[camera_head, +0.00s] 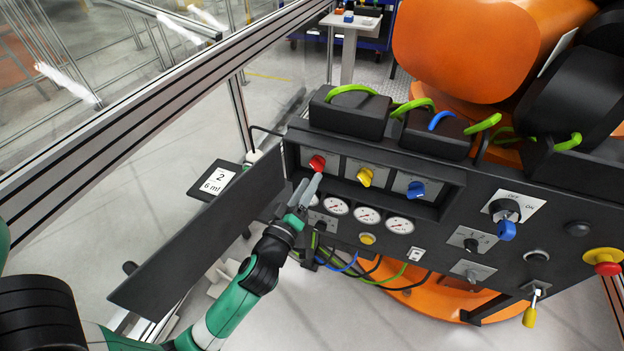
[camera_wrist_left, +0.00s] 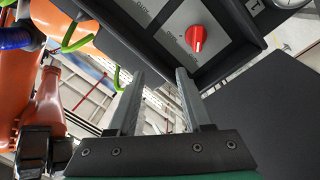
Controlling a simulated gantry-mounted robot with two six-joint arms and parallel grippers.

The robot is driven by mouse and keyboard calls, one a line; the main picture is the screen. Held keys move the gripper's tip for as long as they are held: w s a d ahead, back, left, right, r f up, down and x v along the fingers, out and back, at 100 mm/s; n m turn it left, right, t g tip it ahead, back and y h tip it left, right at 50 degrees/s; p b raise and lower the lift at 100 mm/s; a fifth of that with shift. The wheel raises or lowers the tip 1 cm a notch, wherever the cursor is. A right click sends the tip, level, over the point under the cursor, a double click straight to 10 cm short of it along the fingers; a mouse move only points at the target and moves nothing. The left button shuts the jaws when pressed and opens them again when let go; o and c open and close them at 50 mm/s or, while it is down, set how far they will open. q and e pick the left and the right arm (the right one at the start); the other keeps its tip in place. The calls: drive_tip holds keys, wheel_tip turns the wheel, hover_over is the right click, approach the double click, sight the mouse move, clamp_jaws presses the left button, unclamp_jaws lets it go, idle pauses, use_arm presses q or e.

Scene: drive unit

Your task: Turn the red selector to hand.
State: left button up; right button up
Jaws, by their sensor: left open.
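The red selector (camera_head: 317,163) is a knob on a light plate at the left end of the recessed row in the dark panel. It also shows in the left wrist view (camera_wrist_left: 196,39), with a white pointer line on its face; I cannot read the plate's position labels. My left gripper (camera_head: 311,186) is just below the red selector in the head view. Its two fingers (camera_wrist_left: 160,85) are spread apart with nothing between them, and the selector appears beyond the fingertips, above the right finger. My right gripper is not in view.
A yellow selector (camera_head: 365,177) and a blue selector (camera_head: 416,190) sit right of the red one. Several gauges (camera_head: 368,215) lie below. An open dark door (camera_head: 200,240) stands left of the panel. A red emergency button (camera_head: 606,264) is at the far right.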

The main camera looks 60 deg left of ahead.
use_arm(q)
drive_tip(key=g, duration=0.1)
approach(313, 168)
drive_tip(key=x, duration=0.9)
drive_tip(key=shift+w+r, duration=0.1)
drive_tip(key=shift+w, duration=0.05)
clamp_jaws()
